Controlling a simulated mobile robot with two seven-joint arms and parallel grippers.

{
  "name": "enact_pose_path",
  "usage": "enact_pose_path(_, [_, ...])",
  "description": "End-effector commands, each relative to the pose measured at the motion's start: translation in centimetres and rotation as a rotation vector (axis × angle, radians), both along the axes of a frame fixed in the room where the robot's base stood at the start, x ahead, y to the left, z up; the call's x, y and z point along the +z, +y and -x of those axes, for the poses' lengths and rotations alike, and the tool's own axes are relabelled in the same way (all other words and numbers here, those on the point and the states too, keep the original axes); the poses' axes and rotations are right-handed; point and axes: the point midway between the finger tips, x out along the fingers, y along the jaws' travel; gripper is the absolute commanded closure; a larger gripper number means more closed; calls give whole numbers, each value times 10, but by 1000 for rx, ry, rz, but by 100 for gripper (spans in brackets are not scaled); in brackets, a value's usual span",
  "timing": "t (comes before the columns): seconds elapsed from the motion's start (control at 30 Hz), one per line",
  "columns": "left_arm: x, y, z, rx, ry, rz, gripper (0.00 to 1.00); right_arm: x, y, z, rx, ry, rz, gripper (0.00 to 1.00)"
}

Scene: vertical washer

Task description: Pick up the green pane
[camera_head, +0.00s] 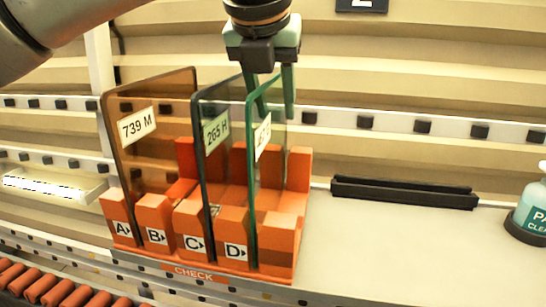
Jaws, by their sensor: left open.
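The green pane (251,190) stands upright in the orange rack (283,240), just right of the block marked D. It is seen nearly edge-on, and its small label cannot be read. My left gripper (272,108) is open above the rack, fingers pointing down. In the picture its fingers lie on either side of the green pane's upper edge, one seen at the left and one at the right. Contact and exact depth cannot be told. My right gripper is not in view.
A grey pane (202,150) labelled 265 H stands close left of the green one. An amber pane (150,165) labelled 739 M is further left. A black slotted bar (403,192) and a bottle (531,213) are right. Grey surface (400,255) is clear. Orange rollers (40,288) are lower left.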

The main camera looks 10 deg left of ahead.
Motion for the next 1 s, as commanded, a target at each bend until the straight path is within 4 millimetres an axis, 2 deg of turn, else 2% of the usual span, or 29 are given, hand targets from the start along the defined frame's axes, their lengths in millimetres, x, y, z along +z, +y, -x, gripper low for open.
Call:
enact_pose_path(0.1, [0,0,0,0,0,0,59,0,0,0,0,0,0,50])
enact_pose_path(0.47, [0,0,0,0,0,-1,99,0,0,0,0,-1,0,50])
enact_pose_path(1.0, [0,0,0,0,0,0,100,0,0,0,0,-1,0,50])
